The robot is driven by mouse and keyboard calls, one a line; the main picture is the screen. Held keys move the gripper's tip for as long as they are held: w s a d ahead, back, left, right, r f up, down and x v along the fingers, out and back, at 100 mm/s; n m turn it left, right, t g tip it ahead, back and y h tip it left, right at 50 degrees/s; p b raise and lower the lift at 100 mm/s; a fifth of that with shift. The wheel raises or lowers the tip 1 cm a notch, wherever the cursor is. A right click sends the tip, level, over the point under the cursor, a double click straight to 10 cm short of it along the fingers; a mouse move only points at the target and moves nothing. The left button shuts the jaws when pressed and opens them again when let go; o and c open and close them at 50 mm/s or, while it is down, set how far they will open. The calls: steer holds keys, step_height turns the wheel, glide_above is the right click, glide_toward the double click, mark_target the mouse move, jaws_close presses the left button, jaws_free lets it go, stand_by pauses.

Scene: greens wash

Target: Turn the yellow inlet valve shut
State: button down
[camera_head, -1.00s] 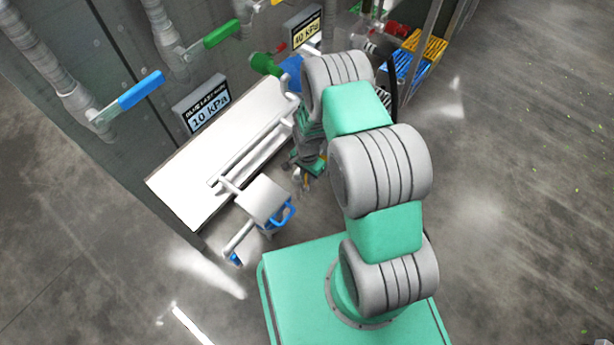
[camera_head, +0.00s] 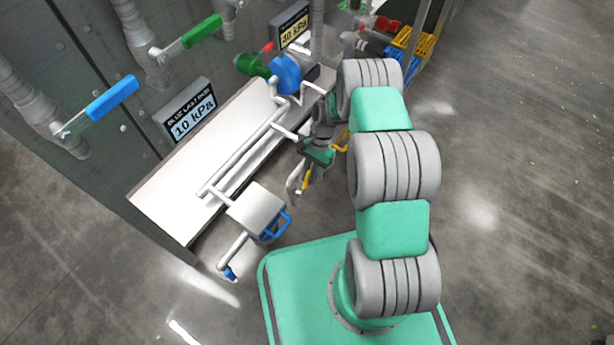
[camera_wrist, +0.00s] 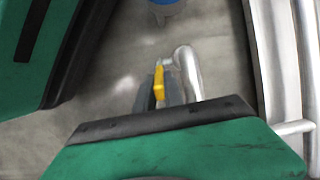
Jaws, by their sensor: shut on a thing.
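The yellow inlet valve handle (camera_wrist: 158,80) shows in the wrist view, upright at the end of a white bent pipe, between the dark fingers of my gripper (camera_wrist: 162,92). In the head view, a small yellow piece (camera_head: 306,179) shows just below my gripper (camera_head: 305,175), beside a white pipe end. My gripper is shut on the yellow handle. The fingers hide part of the handle, and its angle to the pipe is hard to tell.
A white bench (camera_head: 165,190) with white pipes stands on the left. A white box (camera_head: 257,209) with a blue loop handle and a blue-ended pipe (camera_head: 230,272) are near the gripper. Wall valves have blue (camera_head: 112,99) and green (camera_head: 202,31) handles. Right floor is open.

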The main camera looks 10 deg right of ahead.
steer(key=shift+s+a, duration=0.15)
steer(key=shift+a, duration=0.05)
steer(key=c, duration=1.4)
jaws_free()
steer(key=shift+d, duration=0.2)
steer(key=shift+c, duration=0.2)
steer(key=p+v, duration=0.3)
steer(key=v, duration=0.4)
steer(key=shift+w+r, duration=0.2)
steer(key=shift+r, duration=0.15)
steer(key=shift+d, duration=0.15)
